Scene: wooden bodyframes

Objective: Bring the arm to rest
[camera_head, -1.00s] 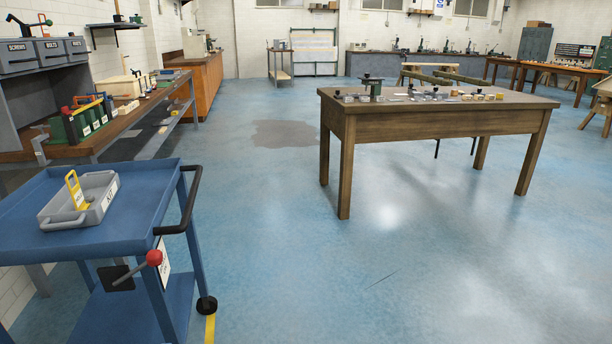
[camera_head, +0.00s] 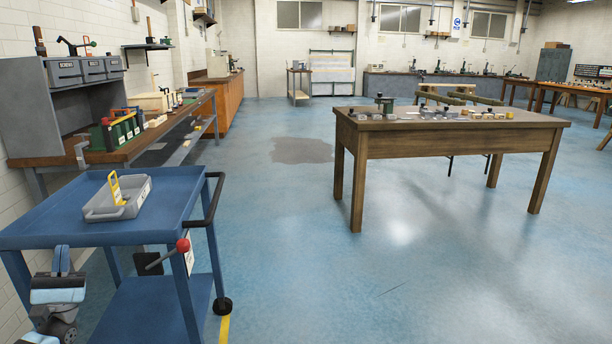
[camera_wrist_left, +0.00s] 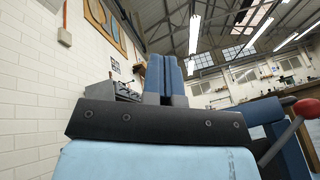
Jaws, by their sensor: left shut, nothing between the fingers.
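My left gripper (camera_head: 61,250) shows at the lower left of the head view, pointing up beside the near left corner of the blue cart. In the left wrist view its two blue fingers (camera_wrist_left: 165,62) stand side by side, shut, with nothing between them. My right gripper is in neither view.
The blue cart (camera_head: 50,232) carries a grey tray (camera_head: 128,206) with a yellow-handled item (camera_head: 114,188) in it. A red-knobbed lever (camera_head: 183,246) juts from the cart's side. A wooden table (camera_head: 455,146) stands at right, a shelf unit (camera_head: 32,118) at left. The floor between is clear.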

